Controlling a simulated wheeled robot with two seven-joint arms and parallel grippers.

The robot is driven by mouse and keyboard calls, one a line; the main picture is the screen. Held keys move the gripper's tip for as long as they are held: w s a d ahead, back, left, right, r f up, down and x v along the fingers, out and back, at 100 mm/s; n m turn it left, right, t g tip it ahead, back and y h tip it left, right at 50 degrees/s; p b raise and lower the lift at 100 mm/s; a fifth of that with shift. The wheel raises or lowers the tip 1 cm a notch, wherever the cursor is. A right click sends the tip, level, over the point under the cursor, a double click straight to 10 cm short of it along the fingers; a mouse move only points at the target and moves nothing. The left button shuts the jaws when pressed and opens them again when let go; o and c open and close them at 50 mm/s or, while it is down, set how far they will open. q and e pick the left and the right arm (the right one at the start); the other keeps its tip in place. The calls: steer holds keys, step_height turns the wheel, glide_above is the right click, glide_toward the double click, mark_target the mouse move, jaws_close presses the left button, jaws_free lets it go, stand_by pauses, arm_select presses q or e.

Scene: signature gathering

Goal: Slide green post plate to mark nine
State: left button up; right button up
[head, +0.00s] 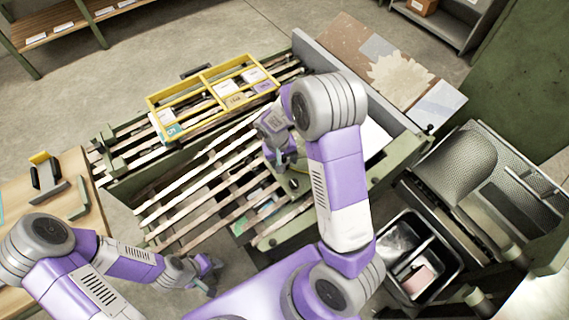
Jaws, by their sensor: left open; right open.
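A green plate (292,187) lies at the right end of the slatted table, partly hidden by my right arm. I cannot make out its post or a mark nine. My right gripper (287,163) is open and points down just above the plate's far edge; whether it touches anything there is unclear. My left gripper (211,280) is open and empty, low at the front left of the slatted table, apart from the plate.
A yellow divided frame (183,97) holding several paper stacks sits across the back slats (188,183). A wooden side table (85,222) with dark holders stands left. At right are a black two-part bin (437,243) and a grey mesh seat-like piece (462,163).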

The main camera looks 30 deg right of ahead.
steer(key=shift+d+f, duration=0.1)
steer(key=shift+f, duration=0.45)
steer(key=shift+c, duration=0.3)
jaws_close()
